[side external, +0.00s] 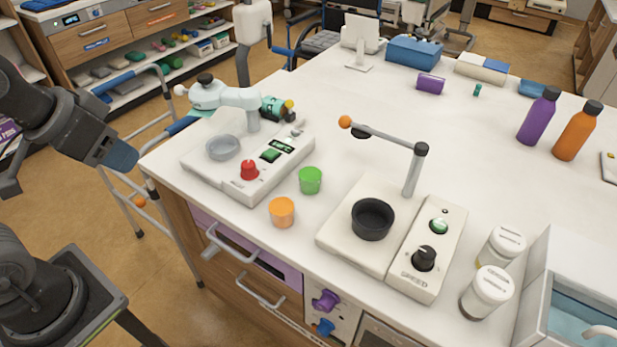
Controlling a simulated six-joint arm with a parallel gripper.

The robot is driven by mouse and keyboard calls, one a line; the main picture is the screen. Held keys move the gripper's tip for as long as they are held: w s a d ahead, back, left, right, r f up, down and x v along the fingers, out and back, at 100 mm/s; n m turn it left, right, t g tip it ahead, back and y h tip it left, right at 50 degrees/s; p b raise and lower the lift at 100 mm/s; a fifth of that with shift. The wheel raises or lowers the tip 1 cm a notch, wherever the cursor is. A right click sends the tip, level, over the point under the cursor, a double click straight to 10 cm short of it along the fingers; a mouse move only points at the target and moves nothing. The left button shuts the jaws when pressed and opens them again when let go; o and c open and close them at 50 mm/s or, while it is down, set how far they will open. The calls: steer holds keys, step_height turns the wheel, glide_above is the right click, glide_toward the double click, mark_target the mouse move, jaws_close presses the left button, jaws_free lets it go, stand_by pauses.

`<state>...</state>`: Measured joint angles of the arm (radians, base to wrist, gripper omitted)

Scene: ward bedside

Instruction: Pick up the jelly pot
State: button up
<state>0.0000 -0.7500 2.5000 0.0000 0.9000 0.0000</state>
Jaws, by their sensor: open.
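Two small pots stand upright on the white worktop (475,130): an orange pot (281,212) near the front edge and a green pot (310,180) just behind it to the right. I cannot tell from their looks which one is the jelly pot. My gripper (124,158) is at the left, off the worktop's edge, with a blue end pointing down to the right. It is open, with nothing seen in it, and well apart from both pots.
A device with a grey dish (223,147) and red knob stands left of the pots. Another with a black bowl (372,219) and an overhanging arm (385,138) stands right. White-lidded jars (486,292) and bottles (576,130) are farther right. A walker frame (150,110) stands at left.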

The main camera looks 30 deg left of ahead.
steer(key=shift+o, duration=0.4)
steer(key=o, duration=0.8)
